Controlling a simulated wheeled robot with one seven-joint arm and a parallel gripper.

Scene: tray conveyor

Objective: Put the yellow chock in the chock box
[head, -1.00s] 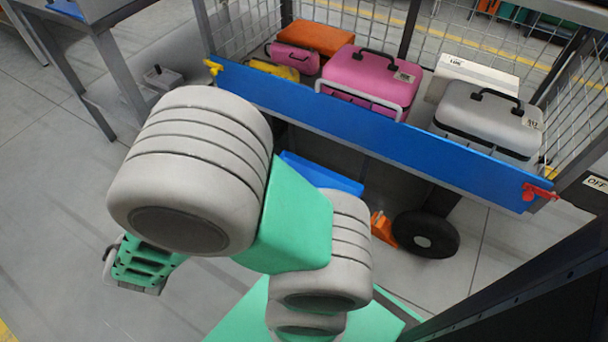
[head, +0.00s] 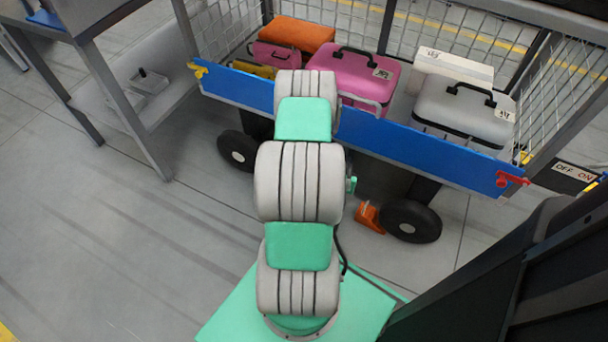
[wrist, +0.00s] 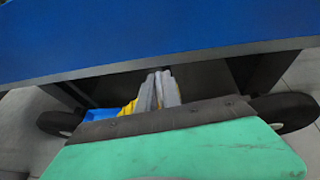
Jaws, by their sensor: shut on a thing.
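In the wrist view my gripper (wrist: 160,76) reaches under the cart's blue side board, its fingers close together. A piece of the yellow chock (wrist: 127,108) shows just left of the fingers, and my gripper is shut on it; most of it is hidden. A blue open-looking box (wrist: 96,116), seemingly the chock box, shows in part left of the yellow piece, near the left wheel. I cannot tell whether the chock is over or inside it. In the head view my own arm and the cart hide the gripper, the chock and the box.
The cart's blue board (head: 420,152) hangs low over the gripper. Wheels stand left (head: 238,150) and right (head: 411,221), with an orange chock (head: 369,216) beside the right one. Cases, including a pink one (head: 350,75), lie on the cart. A metal stand (head: 125,110) is at left; floor before it is clear.

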